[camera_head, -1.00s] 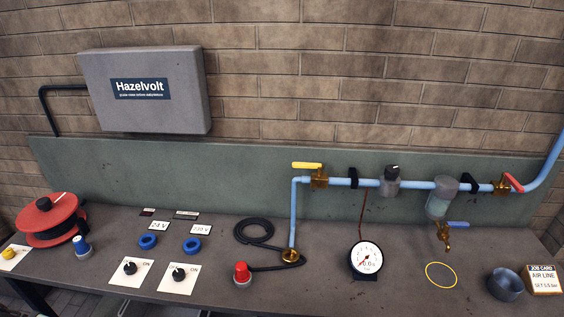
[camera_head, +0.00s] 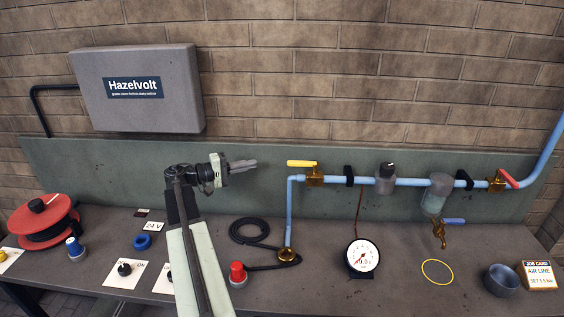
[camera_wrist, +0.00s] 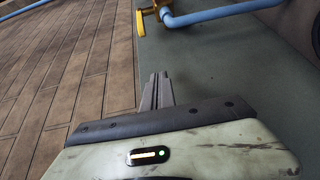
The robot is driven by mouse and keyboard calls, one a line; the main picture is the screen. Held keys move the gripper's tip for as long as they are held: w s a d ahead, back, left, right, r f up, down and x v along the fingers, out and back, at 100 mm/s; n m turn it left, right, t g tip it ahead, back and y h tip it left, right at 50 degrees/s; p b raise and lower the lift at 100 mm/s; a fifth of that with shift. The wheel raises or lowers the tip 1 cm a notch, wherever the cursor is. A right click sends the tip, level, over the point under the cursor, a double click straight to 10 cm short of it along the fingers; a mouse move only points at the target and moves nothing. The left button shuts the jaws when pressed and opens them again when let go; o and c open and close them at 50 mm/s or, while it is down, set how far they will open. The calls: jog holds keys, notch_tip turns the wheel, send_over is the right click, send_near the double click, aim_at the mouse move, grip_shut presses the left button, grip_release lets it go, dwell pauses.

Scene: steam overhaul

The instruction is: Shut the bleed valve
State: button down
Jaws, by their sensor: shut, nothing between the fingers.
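A small brass valve (camera_head: 440,236) with a blue lever (camera_head: 454,221) hangs under the grey filter bowl (camera_head: 437,197); its lever points right, roughly level. A brass valve with a yellow lever (camera_head: 301,163) sits at the left end of the blue pipe, its lever level and pointing left. A red-levered valve (camera_head: 509,179) is at the right. No label shows which is the bleed valve. My gripper (camera_head: 255,162) is shut and empty in front of the green backboard, left of the yellow lever and apart from it. The wrist view shows the closed fingers (camera_wrist: 160,76) and the yellow lever (camera_wrist: 140,22).
A pressure gauge (camera_head: 363,257), a yellow ring marking (camera_head: 437,271), a dark cup (camera_head: 501,280) and a job card (camera_head: 538,275) occupy the bench's right side. A red knob (camera_head: 238,273) and black hose (camera_head: 250,232) lie nearer my arm. A red reel (camera_head: 42,222) is far left.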

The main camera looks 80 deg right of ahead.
jog(key=shift+s+d+r+g, duration=0.25)
jog(key=shift+s+r, duration=0.1)
jog(key=shift+s, duration=0.15)
jog(key=shift+s+d+r+g, duration=0.25)
jog(key=shift+s+r, duration=0.1)
jog(key=shift+s, duration=0.15)
jog(key=s+d, duration=0.1)
jog(key=s, duration=0.8)
jog(key=shift+s+d, duration=0.15)
jog(key=shift+d, duration=0.15)
